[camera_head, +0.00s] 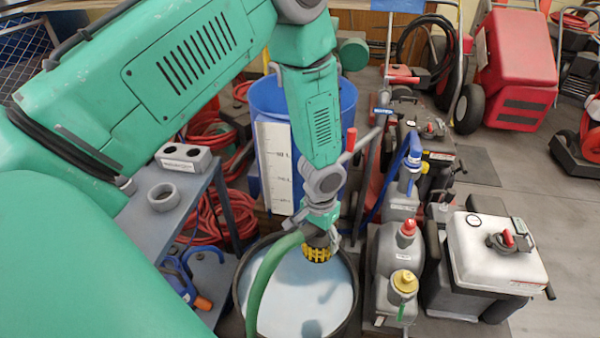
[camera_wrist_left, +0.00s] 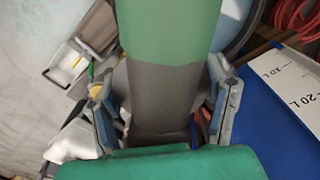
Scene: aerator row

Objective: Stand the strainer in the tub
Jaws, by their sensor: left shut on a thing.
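The strainer (camera_head: 317,254) is a yellow cage-like piece that hangs just below my left gripper (camera_head: 322,214). A green hose (camera_head: 264,275) curves from there down to the left, across the tub. The tub (camera_head: 353,318) is round and dark-rimmed, with pale liquid inside. The strainer is over its far part, with a shadow on the liquid; I cannot tell whether it touches the liquid. In the left wrist view my left gripper (camera_wrist_left: 163,105) has its fingers on either side of the strainer's grey cuff (camera_wrist_left: 163,92). The yellow end is hidden there. My right gripper is not in view.
A blue barrel (camera_head: 348,100) with a white litre scale (camera_head: 275,165) stands behind the tub. A grey shelf (camera_head: 222,190) with a ring and a block stands left. Grey canisters (camera_head: 388,285) and a white-topped machine (camera_head: 495,250) crowd the right. Red hoses lie behind the shelf.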

